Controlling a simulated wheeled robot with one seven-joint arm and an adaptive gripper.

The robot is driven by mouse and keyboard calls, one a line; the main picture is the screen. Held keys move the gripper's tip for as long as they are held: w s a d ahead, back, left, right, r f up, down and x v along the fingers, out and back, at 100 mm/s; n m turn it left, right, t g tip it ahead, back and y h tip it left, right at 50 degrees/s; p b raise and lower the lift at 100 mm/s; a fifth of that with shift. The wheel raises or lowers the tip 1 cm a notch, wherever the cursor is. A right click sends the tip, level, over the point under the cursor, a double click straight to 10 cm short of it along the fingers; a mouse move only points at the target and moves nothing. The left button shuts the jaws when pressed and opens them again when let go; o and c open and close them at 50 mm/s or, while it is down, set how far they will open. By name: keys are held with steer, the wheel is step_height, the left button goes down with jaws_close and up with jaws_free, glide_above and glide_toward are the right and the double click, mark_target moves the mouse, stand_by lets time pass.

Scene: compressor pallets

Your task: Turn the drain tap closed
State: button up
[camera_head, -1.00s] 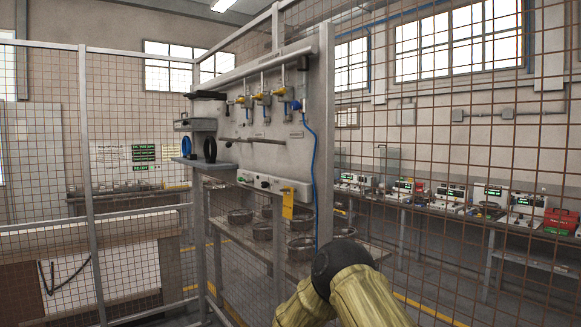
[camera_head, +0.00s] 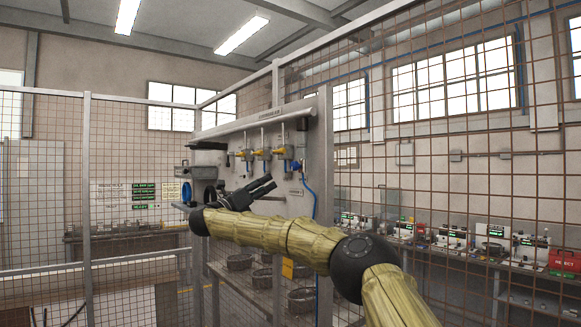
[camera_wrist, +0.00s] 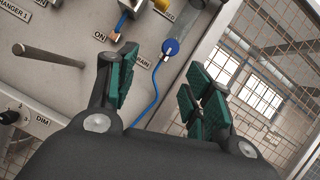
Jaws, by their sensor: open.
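The drain tap (camera_wrist: 170,47) shows in the wrist view as a round blue knob with a white mark, beside a label reading DRAIN (camera_wrist: 143,61). A blue hose runs down from it. In the head view the tap (camera_head: 296,166) is a small blue shape at the panel's right edge. My gripper (camera_head: 273,183) is in front of the panel, left of and below the tap in that picture. In the wrist view my gripper (camera_wrist: 163,78) is open and empty, with green-padded fingers. The tap appears beyond the gap between them, apart from both.
The grey panel (camera_wrist: 60,50) carries a protruding rod (camera_wrist: 45,55), a small blue lever (camera_wrist: 122,22) near an ON label, and a black DIM knob (camera_wrist: 10,117). Yellow-and-grey valve units (camera_head: 263,154) hang above my gripper. Mesh fencing (camera_head: 440,200) stands to the right.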

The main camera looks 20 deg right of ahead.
mark_target(292, 167)
steer(key=shift+m+g, duration=0.6)
steer(key=shift+m, duration=0.1)
steer(key=p+x, duration=0.2)
steer(key=x, duration=0.1)
steer(key=r+p+x, duration=0.1)
steer(key=p+x, duration=0.1)
steer(key=x, duration=0.2)
steer(key=s+p+x, duration=0.1)
steer(key=x, duration=0.3)
steer(key=shift+s+a+r+p, duration=0.1)
steer(key=shift+s+r+p, duration=0.05)
steer(key=shift+r+p, duration=0.2)
steer(key=shift+p+x, duration=0.45)
steer(key=shift+x, duration=0.35)
steer(key=shift+f, duration=0.15)
steer(key=c, duration=1)
